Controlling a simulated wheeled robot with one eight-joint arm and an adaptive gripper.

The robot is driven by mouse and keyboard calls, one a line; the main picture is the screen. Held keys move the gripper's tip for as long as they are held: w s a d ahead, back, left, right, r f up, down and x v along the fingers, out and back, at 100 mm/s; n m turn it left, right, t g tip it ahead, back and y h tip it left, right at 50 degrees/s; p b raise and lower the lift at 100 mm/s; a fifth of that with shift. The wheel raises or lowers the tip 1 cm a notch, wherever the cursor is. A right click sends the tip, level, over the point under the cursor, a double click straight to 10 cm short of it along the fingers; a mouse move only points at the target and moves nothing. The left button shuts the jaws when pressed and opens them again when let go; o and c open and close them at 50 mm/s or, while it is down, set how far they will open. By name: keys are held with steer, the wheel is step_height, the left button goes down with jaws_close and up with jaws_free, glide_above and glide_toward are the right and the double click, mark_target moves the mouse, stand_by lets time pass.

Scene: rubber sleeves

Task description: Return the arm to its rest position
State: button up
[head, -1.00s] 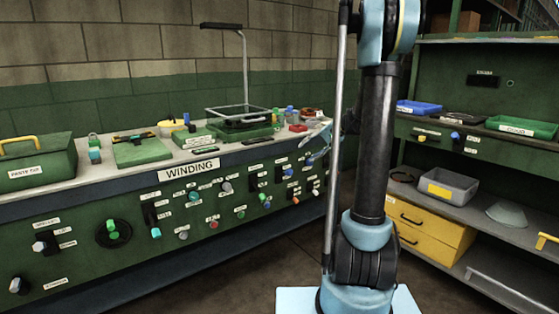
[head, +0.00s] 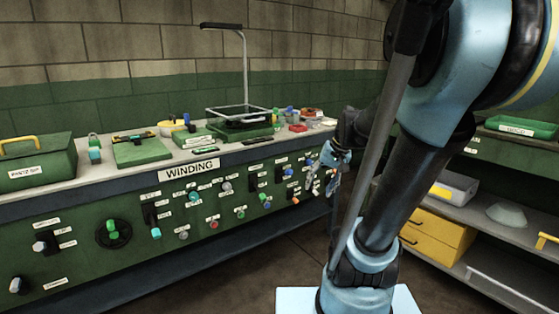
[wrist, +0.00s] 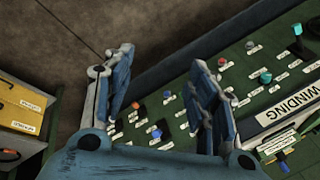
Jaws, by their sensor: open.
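My gripper (head: 322,179) shows in the head view at the right end of the winding bench, in front of its panel. In the wrist view my gripper (wrist: 165,92) has its two blue fingers spread apart with nothing between them. Beyond the fingers the wrist view shows the bench's green panel with its knobs and the floor. My arm (head: 400,190) is folded over on the right side of the head view, and its large upper joint hides part of the shelving.
The winding bench (head: 110,186) carries a green case (head: 35,165), a green plate (head: 141,152) and a lamp stand (head: 245,70). Knobs stick out of its front. At right are shelves with yellow drawers (head: 430,235) and a grey bin (head: 455,188). Bare floor (head: 290,258) lies between.

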steer(key=s+d+f+n+h, duration=0.1)
steer(key=s+d+f, duration=0.1)
steer(key=s+f, duration=0.2)
steer(key=s+d+f+h, duration=0.2)
steer(key=s+d+f, duration=0.1)
steer(key=s, duration=0.7)
steer(key=shift+f+n+h, duration=0.3)
steer(key=shift+f+n, duration=0.1)
steer(key=shift+f, duration=0.2)
steer(key=shift+s+d, duration=0.1)
steer(key=shift+w+f, duration=0.2)
steer(key=shift+w, duration=0.25)
steer(key=shift+o, duration=0.6)
